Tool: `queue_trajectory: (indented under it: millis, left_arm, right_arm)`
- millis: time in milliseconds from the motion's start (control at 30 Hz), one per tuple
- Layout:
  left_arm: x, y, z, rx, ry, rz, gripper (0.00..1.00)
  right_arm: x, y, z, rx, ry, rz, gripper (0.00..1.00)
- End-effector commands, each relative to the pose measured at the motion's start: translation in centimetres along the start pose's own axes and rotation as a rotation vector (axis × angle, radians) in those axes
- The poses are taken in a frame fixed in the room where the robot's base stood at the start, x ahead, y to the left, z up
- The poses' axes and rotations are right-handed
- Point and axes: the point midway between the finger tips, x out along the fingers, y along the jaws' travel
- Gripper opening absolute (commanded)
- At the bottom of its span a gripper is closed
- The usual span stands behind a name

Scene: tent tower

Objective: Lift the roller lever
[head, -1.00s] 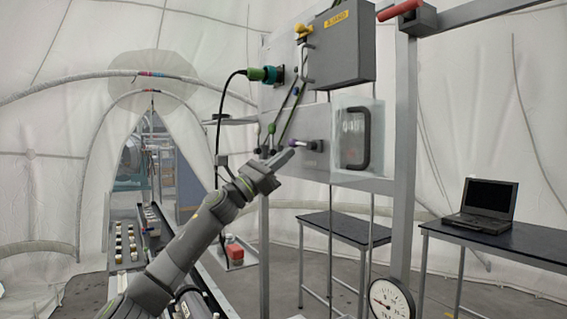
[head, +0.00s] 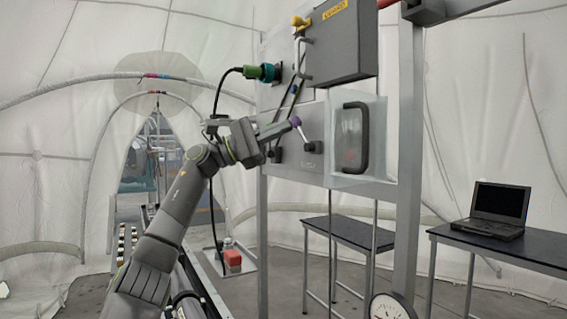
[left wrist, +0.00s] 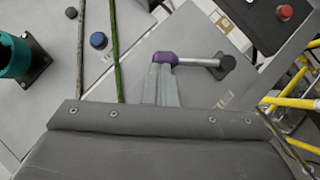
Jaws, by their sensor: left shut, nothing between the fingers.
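The roller lever (head: 304,136) is a light rod with a purple roller end (head: 296,121) and a dark pivot base (head: 316,155) on the grey panel. In the head view it slants up and left from its base. In the left wrist view its purple end (left wrist: 166,57) is right at the fingertips and its rod (left wrist: 198,62) runs right to the dark base (left wrist: 228,63). My left gripper (head: 288,126) is shut and empty, its tips at the purple end, apparently touching it from below or beside. My right gripper is not in view.
A clear-covered box with a black handle (head: 355,138) is right of the lever. A grey cabinet (head: 345,45) hangs above. A grey post (head: 408,150) stands to the right.

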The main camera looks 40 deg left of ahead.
Motion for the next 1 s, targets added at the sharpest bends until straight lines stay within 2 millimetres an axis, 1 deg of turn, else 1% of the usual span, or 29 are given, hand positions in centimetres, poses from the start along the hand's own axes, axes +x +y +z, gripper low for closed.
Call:
queue_trajectory:
  millis: [300,900,1000]
  left_arm:
    - [0.67,0.38,0.88,-0.002,0.0,0.003,0.0]
    - [0.78,0.45,1.04,-0.003,0.0,0.005,0.0]
    - [0.56,0.4,0.98,-0.003,0.001,0.005,0.0]
  right_arm:
    - [-0.55,0.25,0.89,0.001,-0.012,0.003,0.36]
    - [-0.56,0.2,0.7,0.001,-0.01,0.002,0.36]
    - [-0.38,0.18,0.69,0.001,-0.01,0.002,0.36]
